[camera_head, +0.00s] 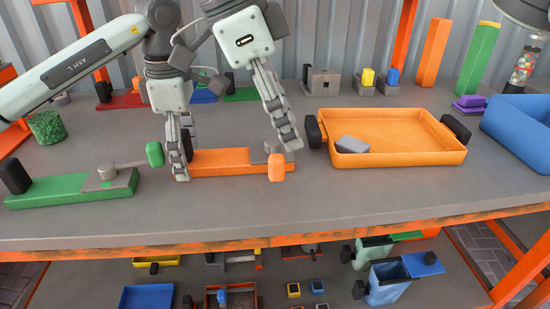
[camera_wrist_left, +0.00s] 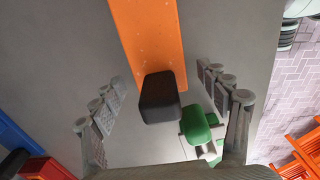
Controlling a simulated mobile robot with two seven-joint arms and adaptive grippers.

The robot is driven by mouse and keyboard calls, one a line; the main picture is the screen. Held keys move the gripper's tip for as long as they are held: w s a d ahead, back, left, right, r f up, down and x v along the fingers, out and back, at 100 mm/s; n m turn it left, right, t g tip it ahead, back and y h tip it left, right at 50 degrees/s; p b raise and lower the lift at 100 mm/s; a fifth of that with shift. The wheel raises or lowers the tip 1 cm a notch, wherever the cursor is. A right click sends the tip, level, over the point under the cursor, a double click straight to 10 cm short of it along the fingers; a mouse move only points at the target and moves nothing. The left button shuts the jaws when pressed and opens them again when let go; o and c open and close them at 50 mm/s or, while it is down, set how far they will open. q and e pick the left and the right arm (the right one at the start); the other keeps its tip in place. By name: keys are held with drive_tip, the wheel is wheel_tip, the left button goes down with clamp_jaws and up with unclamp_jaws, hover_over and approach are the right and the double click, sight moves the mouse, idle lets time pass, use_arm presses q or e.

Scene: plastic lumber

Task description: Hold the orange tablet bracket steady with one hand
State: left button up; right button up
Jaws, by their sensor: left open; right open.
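The orange tablet bracket (camera_head: 222,161) lies flat on the grey bench. Its grey clamp with an orange handle (camera_head: 277,167) is at the right end. In the left wrist view the orange bar (camera_wrist_left: 149,40) ends in a black block (camera_wrist_left: 160,97). My left gripper (camera_head: 182,160) is at the bracket's left end, pointing down, and partly hides the block. In the left wrist view its fingers (camera_wrist_left: 160,80) are spread on either side of the bar, with gaps both sides. My right gripper (camera_head: 286,138) is open and slanted by the clamp end; contact there is unclear.
A green bracket (camera_head: 60,191) lies at left, its green handle (camera_head: 155,154) close to my left gripper. An orange tray (camera_head: 400,155) with a grey piece (camera_head: 352,145) stands at right, near my right gripper. A blue bin (camera_head: 520,125) is farther right. The bench front is clear.

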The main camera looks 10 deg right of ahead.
use_arm(q)
drive_tip(key=shift+r, duration=0.1)
wheel_tip(320, 180, up, 18)
drive_tip(key=shift+r, duration=0.15)
idle(0.9)
wheel_tip(320, 180, down, 9)
drive_tip(key=shift+f, duration=0.2)
idle(0.6)
